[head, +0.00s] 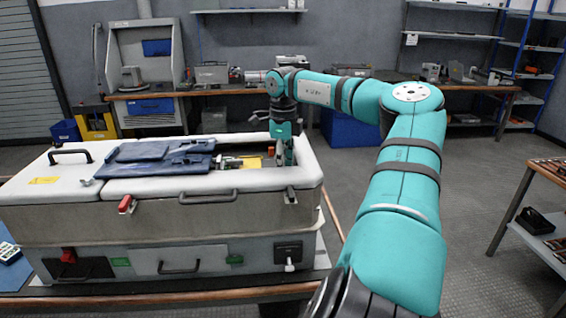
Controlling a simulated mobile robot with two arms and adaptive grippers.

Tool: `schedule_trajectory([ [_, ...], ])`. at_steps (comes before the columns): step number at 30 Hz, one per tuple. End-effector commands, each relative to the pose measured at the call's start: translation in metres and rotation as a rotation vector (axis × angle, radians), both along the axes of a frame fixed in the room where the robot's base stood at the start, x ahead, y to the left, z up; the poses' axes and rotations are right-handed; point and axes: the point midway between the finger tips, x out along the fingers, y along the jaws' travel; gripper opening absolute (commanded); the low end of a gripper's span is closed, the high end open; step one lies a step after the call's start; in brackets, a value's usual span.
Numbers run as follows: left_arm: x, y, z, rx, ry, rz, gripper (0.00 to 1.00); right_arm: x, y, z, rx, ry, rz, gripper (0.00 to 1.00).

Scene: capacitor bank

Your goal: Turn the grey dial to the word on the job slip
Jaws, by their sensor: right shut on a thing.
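My right gripper (284,160) points down into the open right end of the large white-topped case (150,240). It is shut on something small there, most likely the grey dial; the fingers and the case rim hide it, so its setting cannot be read. A yellow patch (252,162) lies in the opening just left of the gripper, and another yellow label (44,180) is on the case's left top. I cannot read words on either or tell which is the job slip. My left gripper is out of view.
A blue folded cover (150,160) lies across the case top, left of the opening. The front has a red latch (126,204) and dark handles (208,197). A workbench (230,88) stands behind. A side table (540,180) is at right, with clear floor between.

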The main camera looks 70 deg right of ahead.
Motion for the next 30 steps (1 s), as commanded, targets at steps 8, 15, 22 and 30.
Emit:
schedule_trajectory([
  [8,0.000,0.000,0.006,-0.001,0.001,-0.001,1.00,0.000,-0.001,0.002,-0.002,0.000,-0.135,0.00],
  [15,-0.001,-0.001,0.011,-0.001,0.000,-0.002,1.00,0.000,-0.001,0.002,-0.002,0.000,-0.335,0.00],
  [22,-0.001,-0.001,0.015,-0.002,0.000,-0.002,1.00,0.000,-0.001,0.002,-0.003,-0.001,-0.522,0.00],
  [30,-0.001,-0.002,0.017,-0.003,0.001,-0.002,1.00,0.000,-0.001,0.001,-0.003,0.000,-0.682,0.00],
])
